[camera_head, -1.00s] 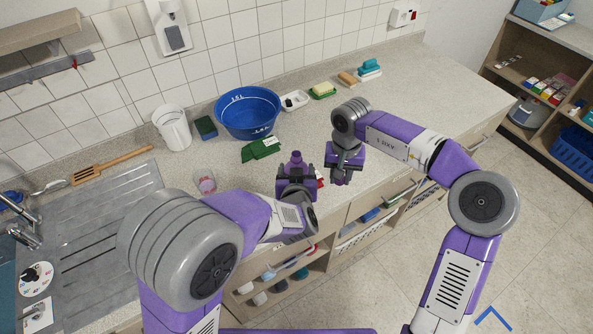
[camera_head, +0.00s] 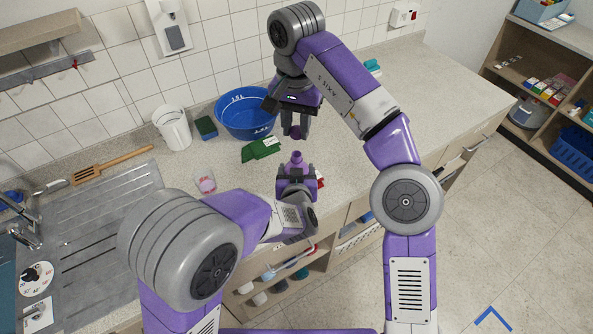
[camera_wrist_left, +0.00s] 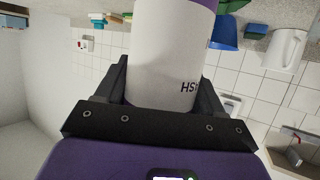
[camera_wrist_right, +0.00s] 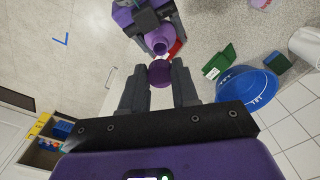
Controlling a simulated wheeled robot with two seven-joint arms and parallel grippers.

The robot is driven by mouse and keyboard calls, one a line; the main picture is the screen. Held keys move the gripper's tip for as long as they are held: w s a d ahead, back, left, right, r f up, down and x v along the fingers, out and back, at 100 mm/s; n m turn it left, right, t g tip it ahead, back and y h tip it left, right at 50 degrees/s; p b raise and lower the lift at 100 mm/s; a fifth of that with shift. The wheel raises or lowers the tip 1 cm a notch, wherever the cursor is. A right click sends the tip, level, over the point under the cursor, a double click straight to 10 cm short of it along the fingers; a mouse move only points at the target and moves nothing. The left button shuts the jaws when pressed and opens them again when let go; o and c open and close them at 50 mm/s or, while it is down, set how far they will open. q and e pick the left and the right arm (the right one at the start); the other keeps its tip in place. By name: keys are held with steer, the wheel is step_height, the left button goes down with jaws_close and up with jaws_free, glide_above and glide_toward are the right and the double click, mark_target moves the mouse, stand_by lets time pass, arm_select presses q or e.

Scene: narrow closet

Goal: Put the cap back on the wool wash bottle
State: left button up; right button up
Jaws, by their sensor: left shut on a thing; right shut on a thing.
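The wool wash bottle shows its purple neck (camera_head: 297,158) above my left gripper (camera_head: 296,180). In the left wrist view its white body (camera_wrist_left: 172,60) stands between the left fingers, which are shut on it. My right gripper (camera_head: 295,125) is above the bottle in the head view. It is shut on the purple cap (camera_wrist_right: 161,73), which shows between the fingertips in the right wrist view. The open bottle mouth (camera_wrist_right: 160,46) lies just beyond the cap there. Cap and bottle are apart in the head view.
A wooden spatula (camera_head: 112,165) lies by the sink. The right part of the counter is mostly clear.

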mark_target(296, 161)
steer(key=shift+f, duration=0.15)
steer(key=shift+f, duration=1.9)
steer(key=shift+s, duration=0.1)
steer(key=shift+f, duration=0.85)
steer(key=shift+f, duration=0.6)
